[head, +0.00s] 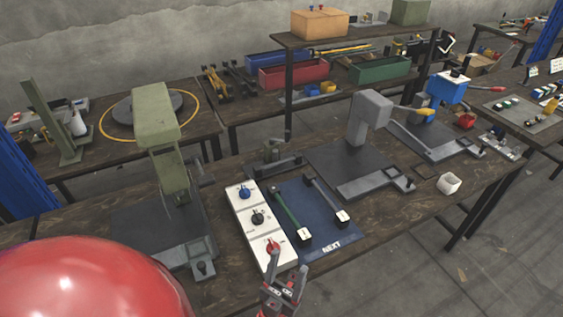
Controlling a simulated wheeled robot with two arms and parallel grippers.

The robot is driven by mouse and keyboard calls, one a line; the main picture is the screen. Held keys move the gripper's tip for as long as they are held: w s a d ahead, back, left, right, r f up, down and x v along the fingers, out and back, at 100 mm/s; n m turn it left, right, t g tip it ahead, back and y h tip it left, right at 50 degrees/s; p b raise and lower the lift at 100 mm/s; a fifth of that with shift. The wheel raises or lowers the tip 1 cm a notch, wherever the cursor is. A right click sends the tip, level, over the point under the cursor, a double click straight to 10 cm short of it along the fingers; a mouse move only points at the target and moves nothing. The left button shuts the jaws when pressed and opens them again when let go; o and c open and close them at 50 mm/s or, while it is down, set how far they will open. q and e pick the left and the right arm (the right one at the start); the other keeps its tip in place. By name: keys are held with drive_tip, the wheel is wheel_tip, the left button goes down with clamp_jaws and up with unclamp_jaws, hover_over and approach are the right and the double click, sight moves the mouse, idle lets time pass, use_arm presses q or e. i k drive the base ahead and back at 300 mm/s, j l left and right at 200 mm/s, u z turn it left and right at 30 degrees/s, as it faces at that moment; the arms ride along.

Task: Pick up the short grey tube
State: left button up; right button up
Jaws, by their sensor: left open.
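A grey tube (326,197) lies on the blue mat (328,228) marked NEXT, with a dark end piece and a small pale tag at its near end. A longer green tube (285,213) lies to its left on the same mat. My left gripper (288,269) is at the bottom centre, fingers pointing up the picture. It is open and empty, near the front end of the white panel and left of the mat's near edge, apart from both tubes. My right gripper is not in view.
A white panel (249,207) with blue, black and red knobs lies left of the mat. A green press (158,125) stands further left, a grey press (369,112) behind right. A whitish cup (449,184) sits right on the wooden bench (383,214). Bare bench lies right of the mat.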

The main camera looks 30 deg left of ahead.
sight(297, 157)
drive_tip(key=z, duration=1.85)
drive_tip(key=u, duration=2.8)
drive_tip(key=i+j+u, duration=0.1)
drive_tip(key=j+u, duration=0.2)
drive_tip(key=j, duration=0.2)
drive_tip(key=i+j, duration=0.2)
drive_tip(key=i, duration=0.25)
drive_tip(key=i+j, duration=0.25)
drive_tip(key=i, duration=0.15)
